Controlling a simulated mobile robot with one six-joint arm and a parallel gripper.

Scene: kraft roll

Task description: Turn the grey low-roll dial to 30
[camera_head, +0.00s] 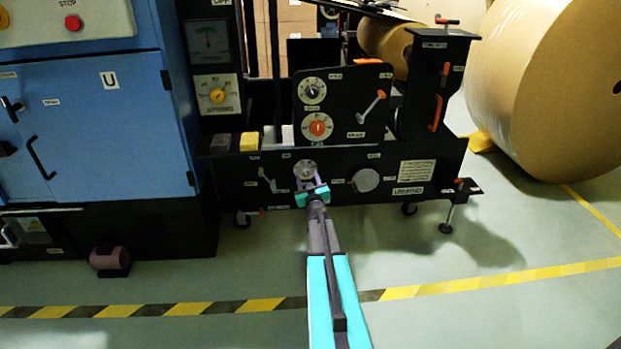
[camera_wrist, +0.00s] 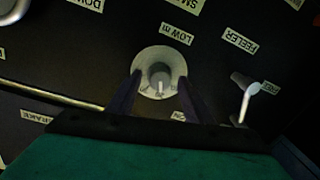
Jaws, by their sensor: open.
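The grey low-roll dial (camera_head: 305,168) is on the lower black panel of the unwind stand. In the wrist view the dial (camera_wrist: 160,75) shows upside down, with its knob in the middle of a pale scale plate and a "LOW m" label beside it. The scale numbers are too blurred to read surely. My gripper (camera_head: 312,190) is in front of the dial. In the wrist view its two dark fingers are open, one on each side of the lower part of the dial. I cannot tell whether they touch it.
A feeler lever (camera_wrist: 246,95) sits close to the dial. A grey round knob (camera_head: 365,180) is to the right on the same panel. An orange dial (camera_head: 318,127) and a black-and-white dial (camera_head: 312,91) are above. The striped floor in front is mostly clear.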

